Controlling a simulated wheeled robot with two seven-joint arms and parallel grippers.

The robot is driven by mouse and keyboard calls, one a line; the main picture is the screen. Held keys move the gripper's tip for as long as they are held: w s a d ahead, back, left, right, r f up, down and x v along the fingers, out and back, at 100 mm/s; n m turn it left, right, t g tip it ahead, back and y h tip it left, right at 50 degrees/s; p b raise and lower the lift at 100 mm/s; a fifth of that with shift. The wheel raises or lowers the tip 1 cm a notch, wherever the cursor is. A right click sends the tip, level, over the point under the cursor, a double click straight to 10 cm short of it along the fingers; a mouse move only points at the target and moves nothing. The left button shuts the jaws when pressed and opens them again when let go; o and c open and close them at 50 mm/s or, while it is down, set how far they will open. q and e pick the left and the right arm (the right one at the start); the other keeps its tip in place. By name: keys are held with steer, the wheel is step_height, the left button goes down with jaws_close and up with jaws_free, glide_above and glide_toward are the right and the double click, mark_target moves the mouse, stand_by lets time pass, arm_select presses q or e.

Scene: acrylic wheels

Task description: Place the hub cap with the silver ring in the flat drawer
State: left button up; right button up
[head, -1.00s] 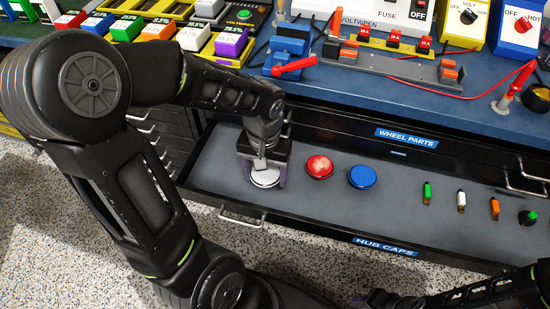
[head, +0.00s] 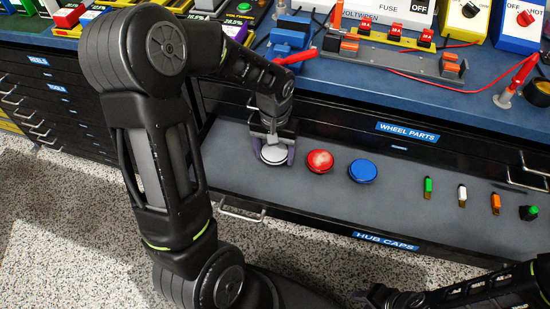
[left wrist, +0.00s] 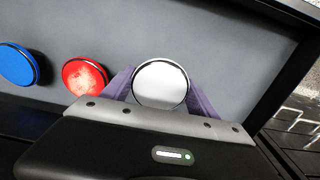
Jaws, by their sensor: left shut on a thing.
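A pale silver-white hub cap (head: 272,155) is at the left end of the open flat drawer (head: 330,205) labelled HUB CAPS. My left gripper (head: 274,152) points down into the drawer and is shut on this cap. In the left wrist view, its purple fingers stand on either side of the round white cap (left wrist: 161,84), which has a dark outline. Whether the cap touches the drawer floor I cannot tell. A red hub cap (head: 320,161) and a blue hub cap (head: 363,171) lie to its right, apart from it. My right gripper (head: 378,298) is dark and partly seen at the bottom edge.
Several small coloured parts, including a green one (head: 428,187), stand at the drawer's right. The WHEEL PARTS drawer front (head: 350,122) is behind. The blue workbench (head: 385,85) above holds electrical gear. The drawer floor in front of the caps is clear.

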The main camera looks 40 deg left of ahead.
mark_target(275, 153)
arm_select(q)
step_height(275, 153, down, 3)
steer(key=shift+r, duration=0.1)
steer(key=shift+w+a+f, duration=0.1)
steer(key=shift+w+f, duration=0.1)
steer(key=shift+f, duration=0.1)
steer(key=shift+b, duration=0.3)
steer(key=shift+f, duration=0.2)
steer(key=o, duration=1.4)
steer(key=shift+r, duration=0.15)
steer(key=shift+r, duration=0.25)
step_height(275, 153, up, 12)
steer(key=shift+f+p, duration=0.1)
steer(key=shift+p, duration=1)
